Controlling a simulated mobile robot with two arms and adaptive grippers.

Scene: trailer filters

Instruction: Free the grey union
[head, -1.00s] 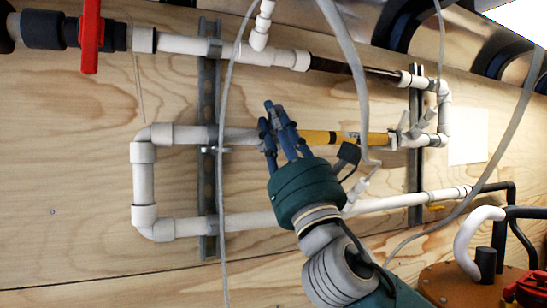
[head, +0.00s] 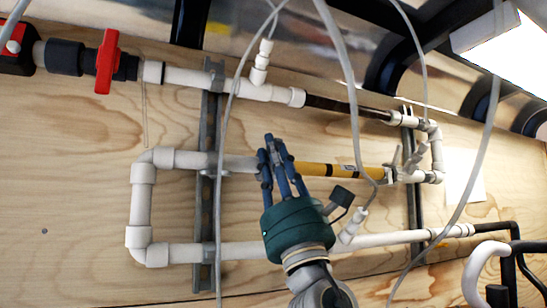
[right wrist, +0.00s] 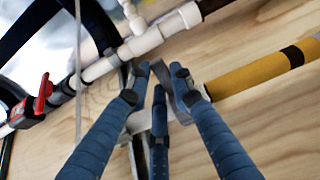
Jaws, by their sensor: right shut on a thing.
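My right gripper (head: 272,152) is at the left end of the yellow filter tube (head: 325,170), on the middle pipe run. Its blue fingers are closed around a grey piece there, which I take to be the grey union (right wrist: 181,92). In the right wrist view, the fingers (right wrist: 163,88) surround this piece and hide much of it. The yellow tube (right wrist: 262,72) lies to its right, and the white pipe (head: 240,163) comes in from the left. My left gripper is not in view.
A grey winged fitting (head: 412,163) is at the tube's right end. Grey strut rails (head: 207,190) carry the pipes on a plywood wall (head: 70,200). A red valve handle (head: 106,62) is at upper left. Loose hoses (head: 350,95) hang in front of the pipes.

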